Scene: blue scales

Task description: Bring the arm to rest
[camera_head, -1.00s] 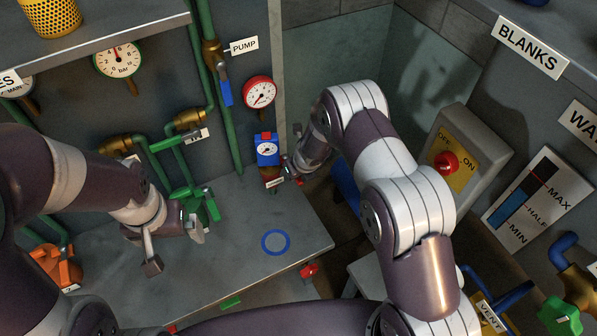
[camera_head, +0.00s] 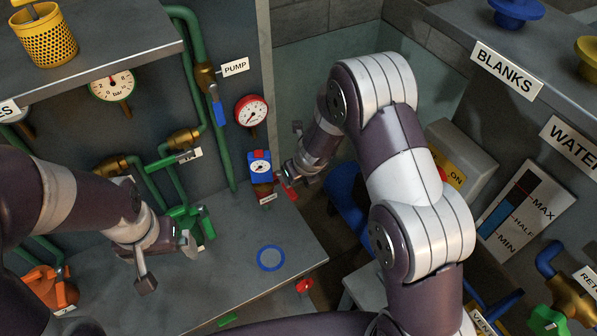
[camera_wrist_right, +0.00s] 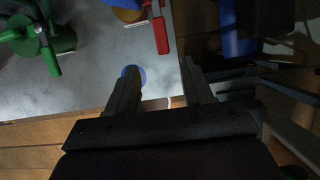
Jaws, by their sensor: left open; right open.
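My right arm reaches over the bench, and its gripper (camera_head: 287,175) is beside a small blue gauge block (camera_head: 260,168) with a red base and a label. In the right wrist view the right gripper (camera_wrist_right: 160,88) has its two fingers apart with nothing between them. My left gripper (camera_head: 167,262) hangs over the bench's left part, fingers apart and empty, close to a green valve (camera_head: 190,222). Whether it touches that valve I cannot tell.
The grey bench (camera_head: 225,275) bears a blue ring (camera_head: 271,258); its middle is clear. An orange valve (camera_head: 48,290) stands at left. Pipes and a red gauge (camera_head: 252,110) line the back wall. An ON/OFF box (camera_head: 465,150) is partly behind my right arm.

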